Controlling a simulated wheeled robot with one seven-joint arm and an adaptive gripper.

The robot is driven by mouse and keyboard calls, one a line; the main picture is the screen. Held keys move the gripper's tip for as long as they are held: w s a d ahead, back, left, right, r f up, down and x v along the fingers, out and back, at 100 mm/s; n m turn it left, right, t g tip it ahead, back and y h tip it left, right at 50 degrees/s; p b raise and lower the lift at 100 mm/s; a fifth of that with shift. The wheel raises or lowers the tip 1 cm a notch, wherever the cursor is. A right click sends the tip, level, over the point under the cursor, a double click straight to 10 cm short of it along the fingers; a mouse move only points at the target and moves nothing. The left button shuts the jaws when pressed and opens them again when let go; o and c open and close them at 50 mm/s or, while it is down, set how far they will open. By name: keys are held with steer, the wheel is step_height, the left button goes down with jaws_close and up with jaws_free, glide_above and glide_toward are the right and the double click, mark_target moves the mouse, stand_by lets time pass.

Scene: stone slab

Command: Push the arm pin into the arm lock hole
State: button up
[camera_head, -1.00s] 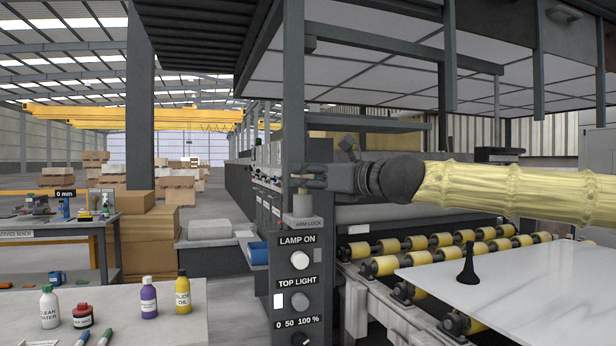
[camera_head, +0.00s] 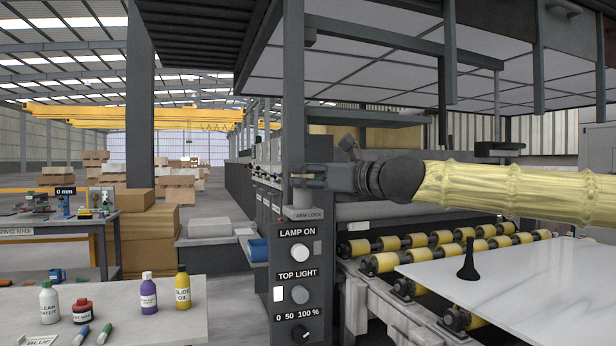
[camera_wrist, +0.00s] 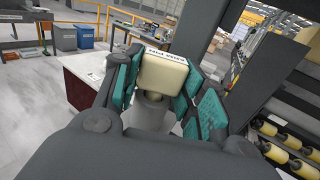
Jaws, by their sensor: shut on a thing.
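The arm pin has a cream block-shaped head (camera_wrist: 163,75) with a dark-lettered label on its top edge, seen in the wrist view. My gripper (camera_wrist: 155,88) is shut on this head, with a teal-padded finger on each side. A short grey cylinder (camera_head: 302,198) shows between gripper and label. The hole itself is hidden, and I cannot tell how deep the pin sits.
A post (camera_head: 292,90) rises behind my gripper. Yellow rollers (camera_head: 383,262) and a white slab (camera_head: 520,275) with a black cone (camera_head: 467,262) lie to the right.

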steer(key=o, duration=1.2)
steer(key=shift+f, duration=0.1)
steer(key=shift+o, duration=0.2)
steer(key=v, duration=1.2)
steer(key=shift+f, duration=0.1)
